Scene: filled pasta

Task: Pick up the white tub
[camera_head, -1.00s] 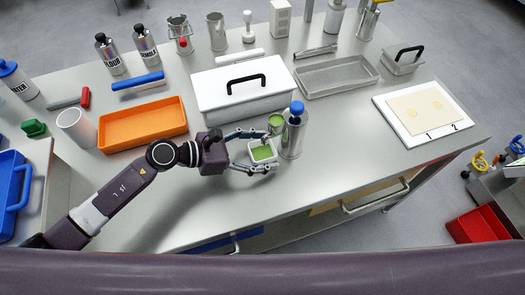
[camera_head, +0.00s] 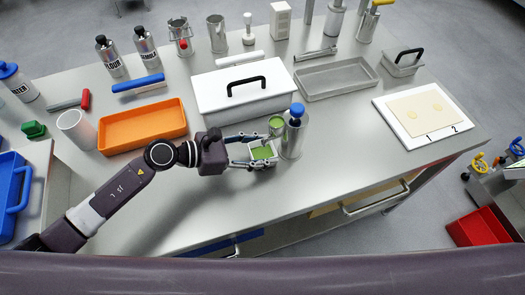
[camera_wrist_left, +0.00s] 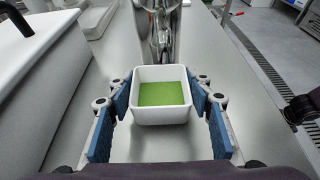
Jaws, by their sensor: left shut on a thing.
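The white tub (camera_head: 263,150) is a small square container with green filling inside. It stands on the steel table, in front of the lidded white box. In the left wrist view the tub (camera_wrist_left: 161,121) sits between the two blue-padded fingers. My left gripper (camera_head: 262,150) is shut on the tub, with a finger on each side of it. The gripper also shows in the left wrist view (camera_wrist_left: 160,115). The tub looks upright. My right gripper is not in view.
The lidded white box (camera_head: 240,92) and orange tray (camera_head: 143,125) lie farther back. The table front is clear.

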